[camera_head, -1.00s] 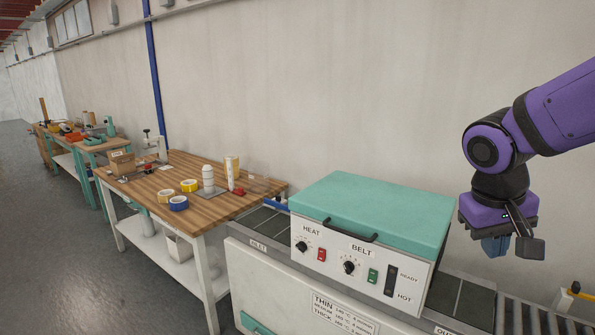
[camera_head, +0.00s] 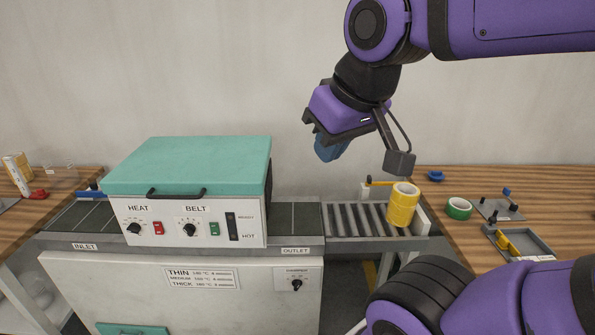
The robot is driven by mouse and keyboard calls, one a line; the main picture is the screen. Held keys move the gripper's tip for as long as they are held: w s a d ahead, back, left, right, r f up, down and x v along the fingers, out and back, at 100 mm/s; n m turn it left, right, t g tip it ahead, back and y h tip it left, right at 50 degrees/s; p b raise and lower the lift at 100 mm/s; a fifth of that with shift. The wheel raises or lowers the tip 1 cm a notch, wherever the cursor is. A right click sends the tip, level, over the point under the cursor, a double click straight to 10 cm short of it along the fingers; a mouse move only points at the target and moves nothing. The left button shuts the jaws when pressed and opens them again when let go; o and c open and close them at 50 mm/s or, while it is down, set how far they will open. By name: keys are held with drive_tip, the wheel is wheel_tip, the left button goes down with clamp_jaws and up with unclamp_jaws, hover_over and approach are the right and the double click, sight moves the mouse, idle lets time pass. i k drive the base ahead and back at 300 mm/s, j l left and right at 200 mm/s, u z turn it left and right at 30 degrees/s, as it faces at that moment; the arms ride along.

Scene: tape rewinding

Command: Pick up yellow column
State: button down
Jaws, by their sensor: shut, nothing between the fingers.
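The yellow column (camera_head: 402,205) looks like a stack of yellow tape rolls. It stands upright at the right end of the roller outlet (camera_head: 352,220) of the heating machine. My gripper (camera_head: 329,150) has blue fingers and hangs above and to the left of the column, over the conveyor's back side, pointing down and tilted. It is shut, empty and apart from the column. A dark block on my wrist (camera_head: 399,162) overlaps the view just above the column.
The heating machine (camera_head: 190,170) with its teal lid stands left of the rollers. A yellow-handled lever (camera_head: 380,183) is behind the column. The right table (camera_head: 455,235) holds a green tape roll (camera_head: 459,208), a blue object (camera_head: 435,176) and a grey tray (camera_head: 520,245).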

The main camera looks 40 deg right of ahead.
sight(404, 198)
drive_tip(key=z, duration=1.55)
drive_tip(key=i+j+u, duration=0.25)
drive_tip(key=i+j, duration=0.2)
drive_tip(key=i, duration=0.2)
